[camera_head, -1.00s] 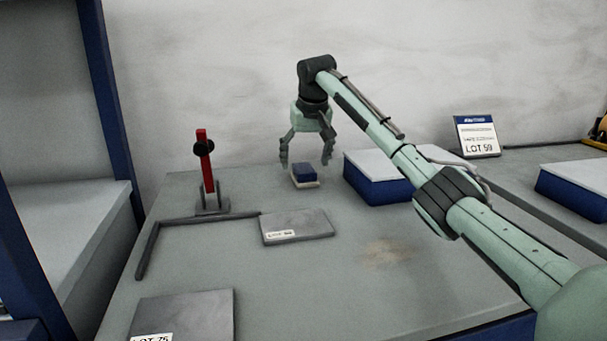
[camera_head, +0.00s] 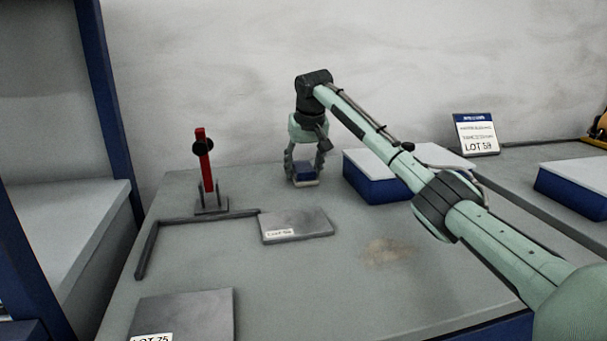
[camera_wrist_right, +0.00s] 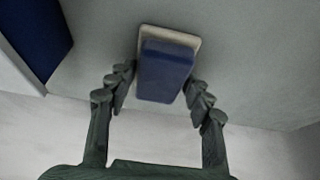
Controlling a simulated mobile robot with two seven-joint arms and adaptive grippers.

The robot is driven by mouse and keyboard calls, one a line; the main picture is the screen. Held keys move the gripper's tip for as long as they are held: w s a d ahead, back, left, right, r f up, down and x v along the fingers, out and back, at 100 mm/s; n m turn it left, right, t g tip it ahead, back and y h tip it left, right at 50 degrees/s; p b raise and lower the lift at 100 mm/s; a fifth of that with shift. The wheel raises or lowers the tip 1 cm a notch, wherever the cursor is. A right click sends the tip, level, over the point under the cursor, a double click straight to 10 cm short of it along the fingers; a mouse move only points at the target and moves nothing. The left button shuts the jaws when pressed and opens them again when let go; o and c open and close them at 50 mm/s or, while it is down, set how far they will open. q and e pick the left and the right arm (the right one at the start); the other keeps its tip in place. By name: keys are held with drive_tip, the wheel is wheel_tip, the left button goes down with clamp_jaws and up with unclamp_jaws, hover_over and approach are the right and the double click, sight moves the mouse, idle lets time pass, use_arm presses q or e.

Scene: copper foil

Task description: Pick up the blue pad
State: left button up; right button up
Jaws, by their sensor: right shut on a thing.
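The blue pad (camera_head: 304,171) is a small blue block on a pale, thin base (camera_head: 304,183) near the back of the table. In the right wrist view the blue pad (camera_wrist_right: 165,72) lies between my fingers, with the pale base (camera_wrist_right: 170,33) showing around its edge. My right gripper (camera_head: 304,172) points down over the pad, its fingers on either side. In the wrist view my right gripper (camera_wrist_right: 159,88) is shut on the pad. Whether the base has left the table cannot be told. My left gripper is not in view.
A blue box with a white lid (camera_head: 375,190) stands just right of the pad. A red upright clamp (camera_head: 205,165) stands to the left. A grey plate (camera_head: 297,225) and a dark angle bar (camera_head: 148,245) lie nearer. A LOT 59 sign (camera_head: 476,134) stands at the back right.

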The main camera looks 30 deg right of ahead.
sight(304, 167)
drive_tip(key=shift+r, duration=0.15)
wheel_tip(304, 167, up, 18)
idle(0.7)
drive_tip(key=o, duration=0.6)
drive_tip(key=shift+c, duration=0.2)
drive_tip(key=c, duration=0.4)
drive_tip(key=shift+f, duration=0.2)
